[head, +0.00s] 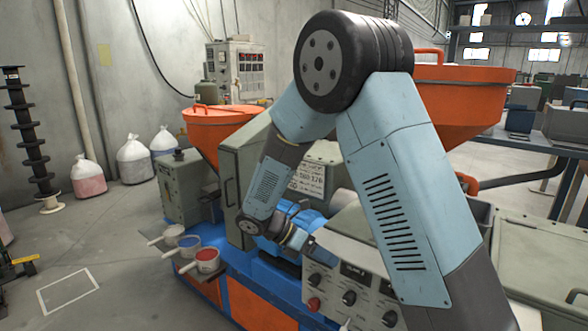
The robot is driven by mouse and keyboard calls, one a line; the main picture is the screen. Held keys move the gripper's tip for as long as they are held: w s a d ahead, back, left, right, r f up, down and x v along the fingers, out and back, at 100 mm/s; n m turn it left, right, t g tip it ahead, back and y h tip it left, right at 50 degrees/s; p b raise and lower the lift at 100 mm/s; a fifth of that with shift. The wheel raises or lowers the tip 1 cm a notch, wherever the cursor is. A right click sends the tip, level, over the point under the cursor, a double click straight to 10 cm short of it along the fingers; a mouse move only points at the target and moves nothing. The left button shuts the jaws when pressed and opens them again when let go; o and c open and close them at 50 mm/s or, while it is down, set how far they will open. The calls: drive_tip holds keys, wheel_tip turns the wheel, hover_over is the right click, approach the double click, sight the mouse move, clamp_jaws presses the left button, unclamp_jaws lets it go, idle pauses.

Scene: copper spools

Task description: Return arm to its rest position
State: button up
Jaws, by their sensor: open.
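My arm (390,190) rises from the lower right to a dark elbow joint in the upper middle and folds down to the left. Its wrist (290,234) is bent in front of the orange and grey machine (245,180), near a blue part of it. I cannot tell whether the wrist touches the machine. No object is visible held at the arm's end.
A control panel with knobs (355,285) is close below the arm. Orange hoppers (455,95) stand behind. Several small pots, one red (207,258), sit at the machine's left edge. A black spindle (32,140) and sacks (133,160) are at left. Floor there is partly clear.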

drive_tip(key=s+d+r+m+y, duration=0.3)
drive_tip(key=s+d+r+m, duration=0.1)
drive_tip(key=d+r+m, duration=0.25)
drive_tip(key=s+d+r+m+y, duration=0.4)
drive_tip(key=s+d+r+m, duration=0.15)
drive_tip(key=r, duration=0.25)
drive_tip(key=s+d+r+m+t+y, duration=0.3)
drive_tip(key=s+r+m+t, duration=0.3)
drive_tip(key=s+m, duration=0.5)
drive_tip(key=shift+s+d+r+m+y, duration=0.4)
drive_tip(key=shift+d+r+m, duration=0.25)
drive_tip(key=shift+r+m, duration=0.2)
drive_tip(key=shift+c, duration=0.2)
